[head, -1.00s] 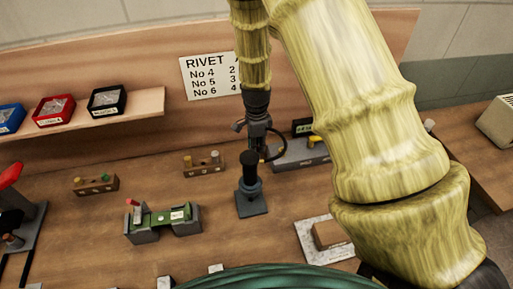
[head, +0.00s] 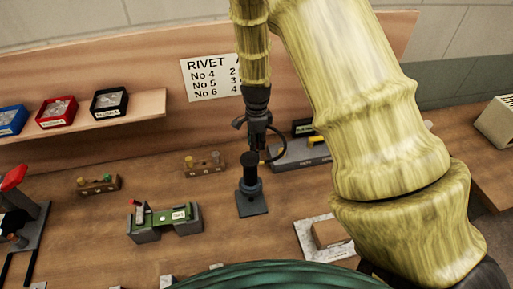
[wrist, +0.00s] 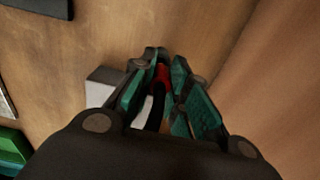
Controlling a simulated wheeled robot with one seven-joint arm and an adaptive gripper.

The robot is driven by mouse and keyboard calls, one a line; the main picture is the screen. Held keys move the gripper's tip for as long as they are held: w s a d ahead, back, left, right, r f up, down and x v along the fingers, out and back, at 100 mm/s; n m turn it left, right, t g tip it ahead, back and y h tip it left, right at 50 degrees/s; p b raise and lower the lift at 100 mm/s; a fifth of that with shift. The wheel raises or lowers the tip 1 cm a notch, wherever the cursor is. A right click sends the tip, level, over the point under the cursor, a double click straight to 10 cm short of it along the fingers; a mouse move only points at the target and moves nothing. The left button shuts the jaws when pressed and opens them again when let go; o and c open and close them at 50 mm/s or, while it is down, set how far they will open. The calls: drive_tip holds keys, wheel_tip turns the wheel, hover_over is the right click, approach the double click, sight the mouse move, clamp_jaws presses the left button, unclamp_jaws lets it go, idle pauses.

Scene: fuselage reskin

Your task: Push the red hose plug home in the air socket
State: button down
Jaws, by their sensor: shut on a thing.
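The red hose plug (wrist: 163,74) shows as a small red piece between the fingertips in the wrist view. My gripper (wrist: 157,60), with its teal pads, is shut on it. A dark hose (wrist: 156,112) runs back from the plug between the fingers. In the head view my gripper (head: 259,136) points down over the bench, behind the black-topped post, and the hose curves out at its right. The plug is hidden there. A pale grey block (wrist: 103,86) lies left of the fingers in the wrist view; I cannot tell whether it is the air socket or how far the plug is from it.
The black-topped post (head: 250,178) on a dark base stands close in front of my gripper. A grey fixture with a green plate (head: 162,220) is front left. A small peg block (head: 204,164) is left, and a grey unit (head: 305,153) right.

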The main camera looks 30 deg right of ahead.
drive_tip(key=shift+r, duration=0.1)
drive_tip(key=shift+r+p, duration=1.2)
drive_tip(key=shift+r, duration=0.3)
